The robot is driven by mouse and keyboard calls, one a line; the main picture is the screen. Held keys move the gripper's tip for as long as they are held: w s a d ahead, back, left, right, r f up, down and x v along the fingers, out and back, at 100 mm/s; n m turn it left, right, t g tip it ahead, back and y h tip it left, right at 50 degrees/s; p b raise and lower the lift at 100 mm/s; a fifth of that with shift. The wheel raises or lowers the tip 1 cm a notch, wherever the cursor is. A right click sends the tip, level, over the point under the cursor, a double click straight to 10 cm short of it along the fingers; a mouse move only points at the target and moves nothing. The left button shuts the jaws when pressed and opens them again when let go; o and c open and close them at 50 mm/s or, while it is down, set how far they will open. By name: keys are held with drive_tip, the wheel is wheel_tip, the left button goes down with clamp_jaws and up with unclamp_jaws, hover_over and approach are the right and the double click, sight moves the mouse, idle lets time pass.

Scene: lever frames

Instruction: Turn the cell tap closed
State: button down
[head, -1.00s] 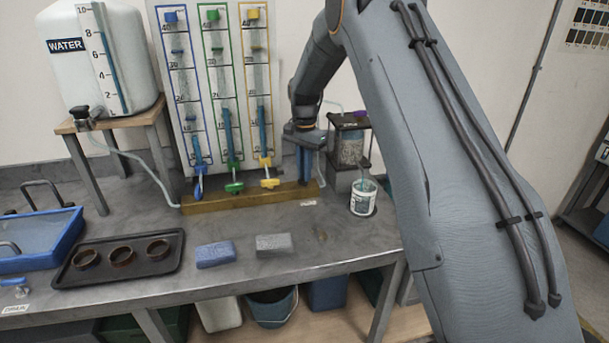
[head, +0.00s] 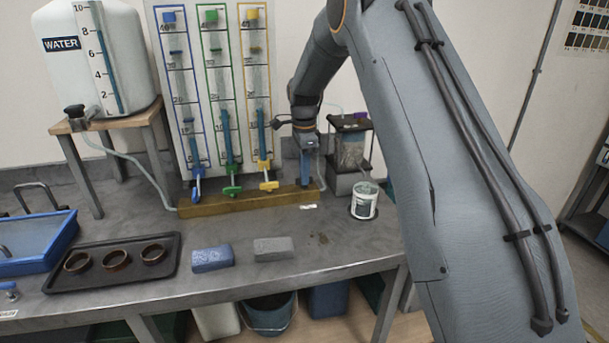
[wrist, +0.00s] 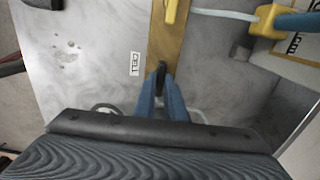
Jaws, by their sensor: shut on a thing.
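The label by the tap (wrist: 135,63) reads CELL. It lies beside the wooden rail (wrist: 168,42) in the wrist view. A small dark lever (wrist: 161,70) stands at the rail, and my gripper (wrist: 160,88) is shut on it with its blue fingers. The fingers hide most of the lever. In the head view my gripper (head: 306,168) points down at the right end of the wooden rail (head: 230,203). The lever itself is hidden there. A clear cell (head: 350,150) on a grey stand is just right of my gripper.
Blue, green and yellow taps (head: 268,185) line the rail to the left, under the tube board (head: 188,85). A blue sponge (head: 212,258) and a grey block (head: 273,249) lie in front.

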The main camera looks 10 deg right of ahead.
idle(0.5)
drive_tip(key=c, duration=1.8)
unclamp_jaws()
drive_tip(key=shift+r+b, duration=1.15)
drive_tip(key=shift+r, duration=2.8)
drive_tip(key=s+f+n, duration=0.3)
drive_tip(key=s+n, duration=0.3)
drive_tip(key=s, duration=0.6)
drive_tip(key=s+f+n, duration=0.3)
drive_tip(key=s+n, duration=0.3)
drive_tip(key=s, duration=0.6)
drive_tip(key=s+f+n+t, duration=0.1)
drive_tip(key=s+f+n, duration=0.2)
drive_tip(key=s, duration=0.9)
drive_tip(key=shift+f+n, duration=0.1)
drive_tip(key=shift+n, duration=1.4)
